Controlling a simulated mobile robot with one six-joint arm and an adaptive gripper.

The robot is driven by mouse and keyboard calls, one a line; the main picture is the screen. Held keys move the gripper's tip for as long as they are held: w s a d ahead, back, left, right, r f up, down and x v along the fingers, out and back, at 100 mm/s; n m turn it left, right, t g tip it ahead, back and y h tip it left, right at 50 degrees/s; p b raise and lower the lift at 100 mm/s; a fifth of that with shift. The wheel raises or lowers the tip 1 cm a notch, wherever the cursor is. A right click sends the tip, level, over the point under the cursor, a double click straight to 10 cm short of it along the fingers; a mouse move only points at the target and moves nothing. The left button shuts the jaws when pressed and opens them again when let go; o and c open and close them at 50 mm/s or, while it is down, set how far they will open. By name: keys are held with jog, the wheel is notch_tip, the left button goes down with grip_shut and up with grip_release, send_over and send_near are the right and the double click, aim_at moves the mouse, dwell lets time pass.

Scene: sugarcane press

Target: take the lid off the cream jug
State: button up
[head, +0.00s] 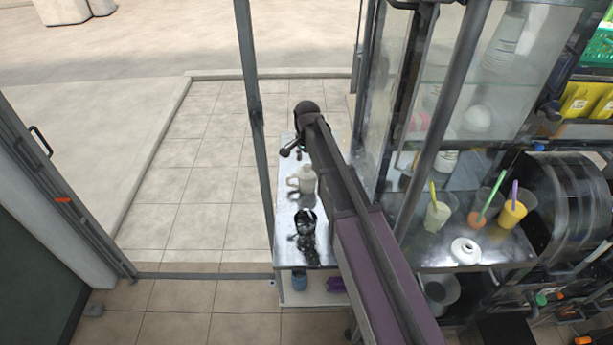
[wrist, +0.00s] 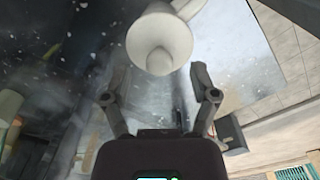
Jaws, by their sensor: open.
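The cream jug (head: 306,180) stands upright on a narrow metal table, left of my arm in the head view. In the wrist view a pale, round, tapered form, which looks like the lidded jug (wrist: 160,38), is at top centre, with a small knob at its near end and part of a handle at upper right. My gripper (wrist: 160,97) is open, its two fingers spread to either side below the jug in the picture. Nothing is between the fingertips. In the head view my arm partly covers the gripper area, and where jug and lid meet is too small to tell.
A dark, shiny object (head: 306,219) is on the metal table (head: 286,252) in front of the jug. A glass cabinet stands right of my arm. Drink cups (head: 510,213) and a white round piece (head: 466,250) sit on the right counter. Tiled floor is open at left.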

jog(key=shift+f+b, duration=0.7)
jog(key=shift+f, duration=0.3)
grip_shut()
